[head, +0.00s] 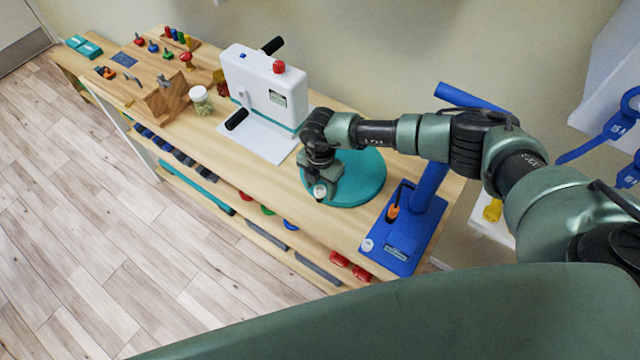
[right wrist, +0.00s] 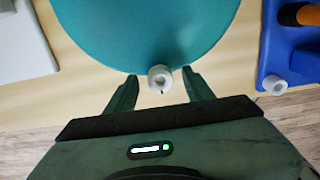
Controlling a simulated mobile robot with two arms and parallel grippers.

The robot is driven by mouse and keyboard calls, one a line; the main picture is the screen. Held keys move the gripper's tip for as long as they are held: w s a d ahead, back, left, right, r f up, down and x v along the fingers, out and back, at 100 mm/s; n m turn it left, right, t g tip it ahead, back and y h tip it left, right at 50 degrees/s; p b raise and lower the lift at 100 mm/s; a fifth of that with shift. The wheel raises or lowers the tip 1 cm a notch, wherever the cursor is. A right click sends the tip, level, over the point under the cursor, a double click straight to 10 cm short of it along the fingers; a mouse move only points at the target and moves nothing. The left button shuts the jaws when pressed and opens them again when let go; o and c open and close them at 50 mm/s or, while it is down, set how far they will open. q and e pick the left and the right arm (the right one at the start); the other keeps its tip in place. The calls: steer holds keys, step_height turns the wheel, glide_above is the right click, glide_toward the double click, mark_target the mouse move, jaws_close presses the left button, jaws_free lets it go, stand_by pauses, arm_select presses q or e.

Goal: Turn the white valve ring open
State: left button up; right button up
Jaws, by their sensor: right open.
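A small white ring (head: 320,191) sits at the front edge of the round teal disc (head: 365,178) on the wooden bench. In the right wrist view this white ring (right wrist: 160,78) shows a dark centre and lies between the fingertips. My right gripper (head: 321,183) is open, with one finger on each side of the ring and a visible gap to both. A second, similar white ring (head: 367,244) is on the front corner of the blue stand (head: 405,250). I cannot tell from markings which is the valve ring. My left gripper is not in view.
A white machine (head: 262,90) with a red knob and black handles stands left of the disc. A pill jar (head: 201,100), a wooden block and small coloured pieces lie farther left. The blue stand's upright rises close to my right forearm. Floor in front is clear.

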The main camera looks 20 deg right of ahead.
steer(key=shift+f, duration=0.1)
jaws_close()
steer(key=shift+n+b, duration=0.3)
steer(key=n+b, duration=0.2)
steer(key=n, duration=0.2)
steer(key=shift+w+f+b, duration=0.1)
steer(key=shift+b, duration=0.25)
steer(key=shift+n+b, duration=0.9)
steer(key=shift+n, duration=0.6)
jaws_free()
